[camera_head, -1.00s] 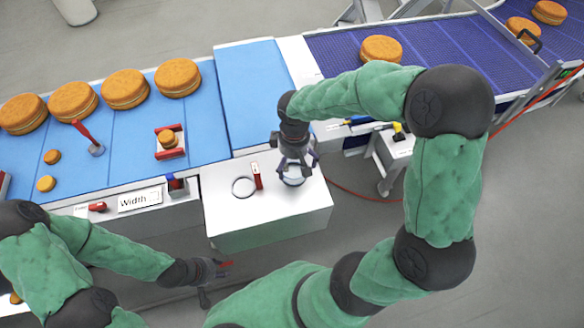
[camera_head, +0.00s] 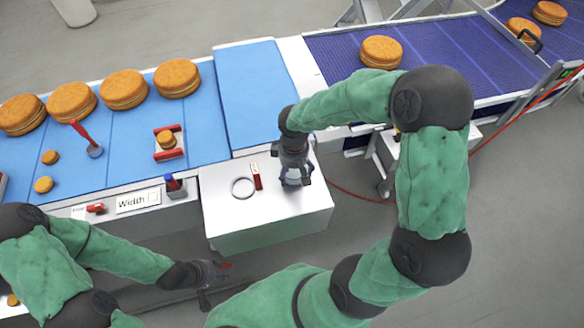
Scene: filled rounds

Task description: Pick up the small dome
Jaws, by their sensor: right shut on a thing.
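My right gripper (camera_head: 296,180) points down over the right part of the white box top (camera_head: 300,212). It is shut on a small pale, round thing (camera_head: 291,182), which I take to be the small dome. The fingers hide most of it, and I cannot tell whether it touches the box top. My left gripper (camera_head: 226,272) is low at the left, in front of the box and away from it. Its fingers are too small to tell whether they are open or shut.
On the box, left of my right gripper, are a pale ring (camera_head: 243,187) and an upright red-and-white piece (camera_head: 257,177). Behind is a blue belt (camera_head: 245,90) with several filled rounds (camera_head: 124,90), a red cradle (camera_head: 168,154) and a red-handled tool (camera_head: 86,138).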

